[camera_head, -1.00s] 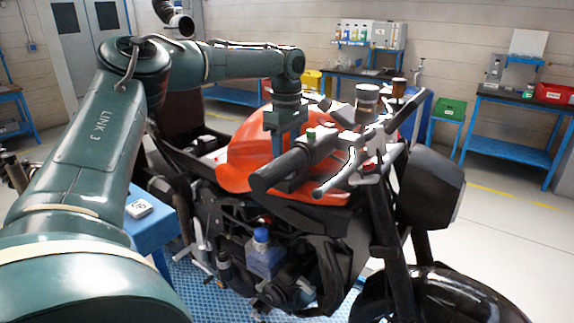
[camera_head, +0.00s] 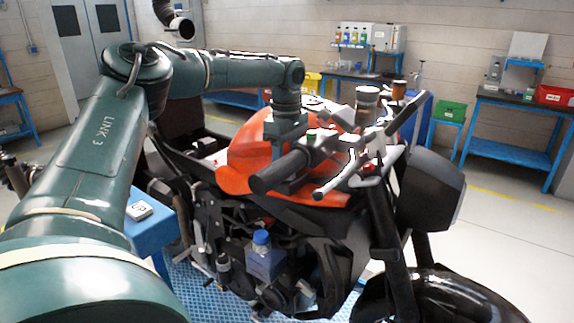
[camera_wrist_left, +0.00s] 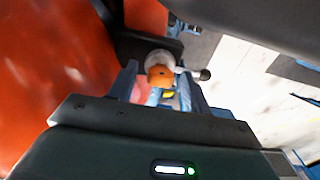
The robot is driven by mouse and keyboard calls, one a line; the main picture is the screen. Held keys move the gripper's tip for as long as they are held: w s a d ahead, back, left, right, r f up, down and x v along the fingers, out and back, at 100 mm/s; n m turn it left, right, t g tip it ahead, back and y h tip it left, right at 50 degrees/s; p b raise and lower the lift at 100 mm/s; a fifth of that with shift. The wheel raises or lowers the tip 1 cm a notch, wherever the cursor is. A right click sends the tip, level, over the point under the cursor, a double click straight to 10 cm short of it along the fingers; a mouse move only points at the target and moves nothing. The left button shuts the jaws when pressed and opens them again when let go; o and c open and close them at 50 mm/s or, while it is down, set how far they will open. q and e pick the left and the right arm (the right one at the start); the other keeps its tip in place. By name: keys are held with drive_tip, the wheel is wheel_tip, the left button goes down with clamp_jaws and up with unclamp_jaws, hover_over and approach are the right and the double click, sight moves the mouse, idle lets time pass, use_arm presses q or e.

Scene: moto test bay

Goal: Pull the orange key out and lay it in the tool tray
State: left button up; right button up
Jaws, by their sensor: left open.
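The orange key (camera_wrist_left: 160,76) shows in the left wrist view, in front of a round pale fitting (camera_wrist_left: 159,58). My left gripper (camera_wrist_left: 158,80) is open, with one blue finger on each side of the key in that view; I cannot tell whether either finger touches it. In the head view my left gripper (camera_head: 287,133) points down behind the handlebar of the motorcycle (camera_head: 330,235). The handlebar hides its fingertips and the key there. I cannot make out a tool tray in either view. My right gripper is not in view.
The black handlebar grip (camera_head: 280,172) and the orange tank (camera_head: 238,165) are close around my left gripper. Blue workbenches (camera_head: 516,104) line the back wall.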

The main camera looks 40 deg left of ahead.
use_arm(q)
drive_tip(key=shift+c, duration=0.3)
idle(0.6)
clamp_jaws()
drive_tip(key=shift+r, duration=0.1)
idle(0.4)
drive_tip(key=shift+r, duration=2.95)
